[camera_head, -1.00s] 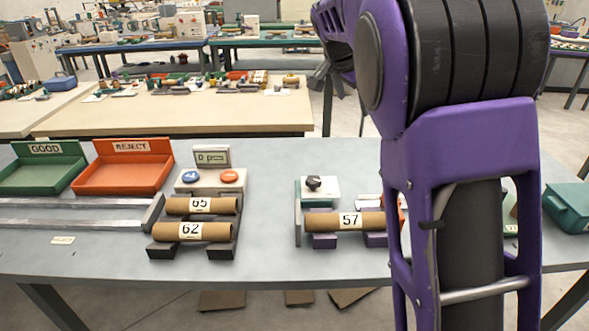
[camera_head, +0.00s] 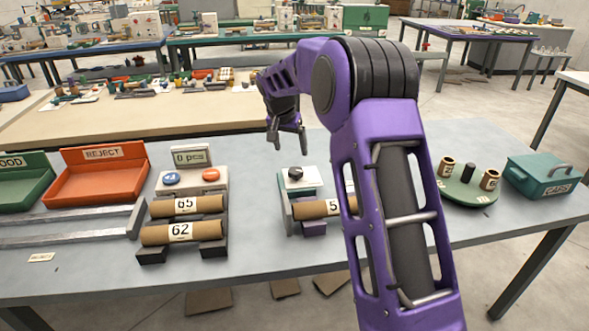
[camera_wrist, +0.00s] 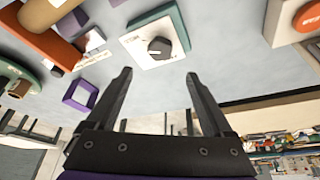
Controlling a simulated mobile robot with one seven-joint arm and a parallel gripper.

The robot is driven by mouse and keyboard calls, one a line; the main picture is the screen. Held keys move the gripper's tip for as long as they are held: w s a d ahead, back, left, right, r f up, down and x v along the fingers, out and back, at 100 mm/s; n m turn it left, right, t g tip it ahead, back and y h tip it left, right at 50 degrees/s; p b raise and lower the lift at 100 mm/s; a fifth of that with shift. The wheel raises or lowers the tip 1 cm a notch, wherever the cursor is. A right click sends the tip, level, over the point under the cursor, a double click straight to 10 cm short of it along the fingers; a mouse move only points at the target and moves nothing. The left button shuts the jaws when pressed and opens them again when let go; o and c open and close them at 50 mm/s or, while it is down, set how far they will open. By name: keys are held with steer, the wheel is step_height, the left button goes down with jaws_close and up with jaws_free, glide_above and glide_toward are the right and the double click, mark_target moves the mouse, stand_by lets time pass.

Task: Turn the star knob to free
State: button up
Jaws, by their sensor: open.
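The black star knob (camera_head: 295,173) sits on a small white plate (camera_head: 311,181) of the winder station on the grey table. In the wrist view the knob (camera_wrist: 159,47) stands on the white plate (camera_wrist: 150,61) beyond the fingertips, with small print beside it too blurred to read. My gripper (camera_head: 288,140) is open and empty, its fingers pointing down, above and behind the knob in the head view. In the wrist view the two fingers (camera_wrist: 160,78) are spread wide and apart from the knob.
A tube marked 57 (camera_head: 312,209) lies in front of the knob, partly behind my arm. Left are a counter box with buttons (camera_head: 192,186), tubes 65 and 62 on a rack, and the orange reject tray (camera_head: 100,190). Right are a green turntable (camera_head: 466,192) and teal case (camera_head: 545,178).

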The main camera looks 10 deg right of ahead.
mark_target(296, 170)
steer(key=x, duration=1.1)
jaws_close()
